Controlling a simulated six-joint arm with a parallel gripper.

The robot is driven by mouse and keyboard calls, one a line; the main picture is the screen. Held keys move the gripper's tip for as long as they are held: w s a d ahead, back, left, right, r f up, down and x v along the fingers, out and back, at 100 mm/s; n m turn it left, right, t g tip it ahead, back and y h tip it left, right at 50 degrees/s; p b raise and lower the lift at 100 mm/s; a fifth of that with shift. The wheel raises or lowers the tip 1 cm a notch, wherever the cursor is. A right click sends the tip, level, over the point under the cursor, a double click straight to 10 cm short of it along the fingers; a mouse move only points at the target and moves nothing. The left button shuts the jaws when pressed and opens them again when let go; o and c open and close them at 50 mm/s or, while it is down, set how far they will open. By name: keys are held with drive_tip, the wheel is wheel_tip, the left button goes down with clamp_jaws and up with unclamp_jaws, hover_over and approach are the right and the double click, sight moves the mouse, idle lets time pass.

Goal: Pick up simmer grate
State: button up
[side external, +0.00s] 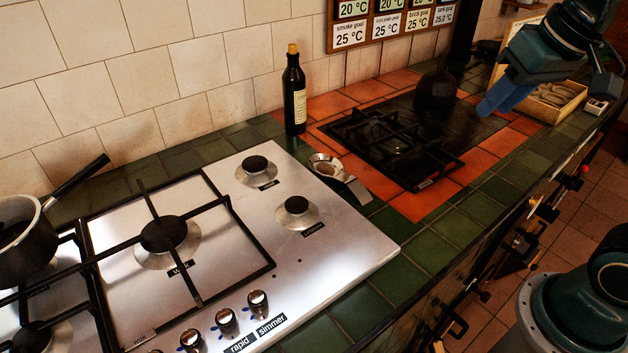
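A black grate (392,146), which looks like the simmer grate, lies flat on the dark plate set among orange tiles, right of the bottle. A small label at its front right edge is too small to read. My gripper (490,110) is at the upper right, its blue fingers pointing down and left. It is above the right part of the dark plate, apart from the grate. The fingers overlap from this side, so their gap is hidden. The steel hob (340,240) has two bare burners at its right, a rear one (256,165) and a front one (297,206).
A dark bottle (294,95) stands by the wall. A metal spoon rest (330,168) lies between hob and grate. A black kettle (436,90) stands behind the grate. A wooden box (556,98) is at right. A pot (25,250) sits on the left hob.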

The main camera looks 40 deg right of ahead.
drive_tip(key=w+d+f+m+g, duration=0.1)
drive_tip(key=w+d+m, duration=0.3)
drive_tip(key=w, duration=0.6)
drive_tip(key=w+d+m+g, duration=0.1)
drive_tip(key=w+d+m, duration=0.3)
drive_tip(key=w, duration=0.7)
drive_tip(key=w+d+f+m+g, duration=0.1)
drive_tip(key=w+d+f+m, duration=0.3)
drive_tip(key=f, duration=0.4)
drive_tip(key=w+d+f+m+g, duration=0.1)
drive_tip(key=w+d+f+m, duration=0.2)
drive_tip(key=w+d+f, duration=0.4)
wheel_tip(320, 180, down, 3)
drive_tip(key=shift+w+r+m+g, duration=0.2)
drive_tip(key=shift+w+m+g, duration=0.2)
drive_tip(key=shift+w, duration=0.65)
drive_tip(key=shift+f, duration=4.3)
